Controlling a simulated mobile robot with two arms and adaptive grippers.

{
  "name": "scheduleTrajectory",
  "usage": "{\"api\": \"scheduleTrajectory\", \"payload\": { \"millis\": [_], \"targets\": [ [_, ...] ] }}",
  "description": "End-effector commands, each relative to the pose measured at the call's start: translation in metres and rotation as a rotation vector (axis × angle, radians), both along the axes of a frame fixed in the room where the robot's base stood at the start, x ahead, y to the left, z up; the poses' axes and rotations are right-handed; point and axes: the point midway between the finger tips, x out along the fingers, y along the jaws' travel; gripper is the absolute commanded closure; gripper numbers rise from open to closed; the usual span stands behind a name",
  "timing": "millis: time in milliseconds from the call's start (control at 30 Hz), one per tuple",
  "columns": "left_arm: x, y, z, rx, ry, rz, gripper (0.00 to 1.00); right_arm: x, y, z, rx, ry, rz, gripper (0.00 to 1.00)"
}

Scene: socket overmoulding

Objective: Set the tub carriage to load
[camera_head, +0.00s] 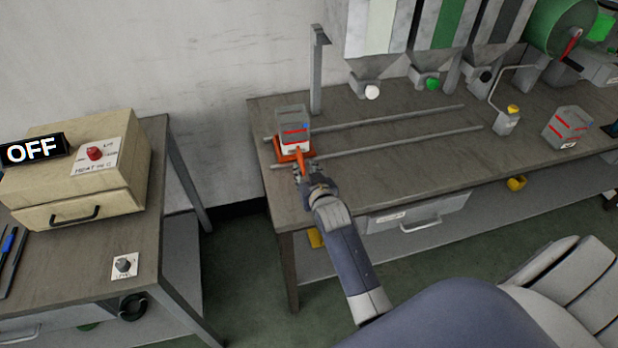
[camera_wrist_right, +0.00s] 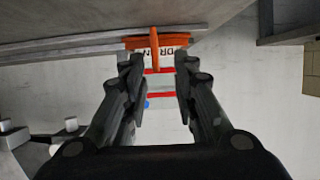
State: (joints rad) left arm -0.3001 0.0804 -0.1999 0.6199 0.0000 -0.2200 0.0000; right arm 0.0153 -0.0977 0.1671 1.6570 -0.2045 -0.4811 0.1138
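The orange tub carriage (camera_head: 281,152) sits at the left end of two rails on the bench. A grey tub with red stripes (camera_head: 292,120) stands on it. My right gripper (camera_head: 302,166) is at the carriage's front, by its orange handle. In the right wrist view, the fingers of my right gripper (camera_wrist_right: 160,62) are apart, with the upright orange handle (camera_wrist_right: 154,48) between them and gaps showing on both sides. Behind it is a white label with partly hidden letters (camera_wrist_right: 168,52). My left gripper is not in view.
The rails (camera_head: 400,145) run right, clear, below hoppers with white (camera_head: 372,91), green (camera_head: 432,84) and dark outlets. A post (camera_head: 316,70) stands behind the carriage. Another grey striped box (camera_head: 567,125) is at right. A heater box (camera_head: 75,170) with an OFF sign stands on the left table.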

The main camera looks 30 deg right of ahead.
Motion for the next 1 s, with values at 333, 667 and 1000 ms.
{"api": "scheduleTrajectory", "payload": {
  "millis": [333, 667, 1000],
  "targets": [
    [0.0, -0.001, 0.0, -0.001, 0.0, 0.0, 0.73, -0.029, 0.008, 0.013, 0.001, -0.001, 0.001, 0.73],
    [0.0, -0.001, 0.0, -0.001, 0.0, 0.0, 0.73, -0.03, 0.008, 0.013, 0.001, 0.0, 0.001, 0.73],
    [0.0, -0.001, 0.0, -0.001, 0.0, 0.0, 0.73, -0.044, 0.01, 0.007, -0.003, 0.048, 0.012, 0.73]
  ]
}}
